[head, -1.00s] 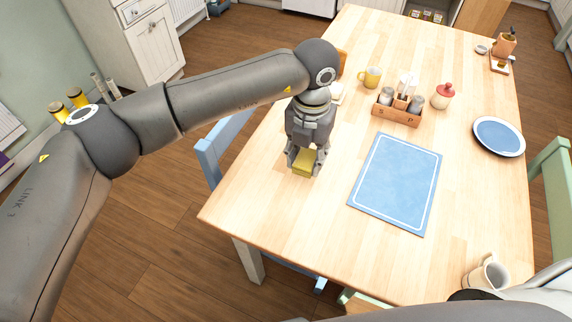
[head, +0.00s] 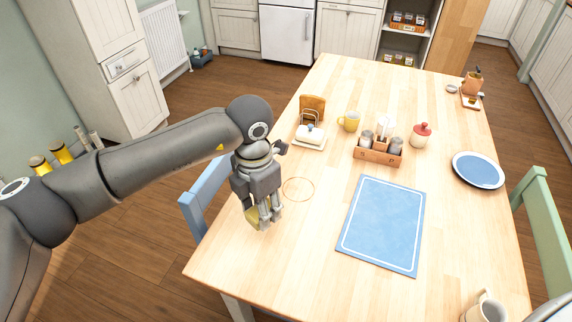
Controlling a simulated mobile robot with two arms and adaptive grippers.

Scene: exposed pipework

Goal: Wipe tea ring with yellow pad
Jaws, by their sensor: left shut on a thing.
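The tea ring (head: 298,178) is a thin brown circle on the light wooden table (head: 300,255), in the left part of its top. My left gripper (head: 259,220) points down, to the left of and nearer than the ring. It is shut on the yellow pad (head: 251,216), which shows tilted beside the fingers and partly hidden by them. I cannot tell whether the pad touches the table. My right gripper is not in view.
A blue placemat (head: 383,225) lies right of the ring. A blue chair (head: 203,205) is at the left edge.

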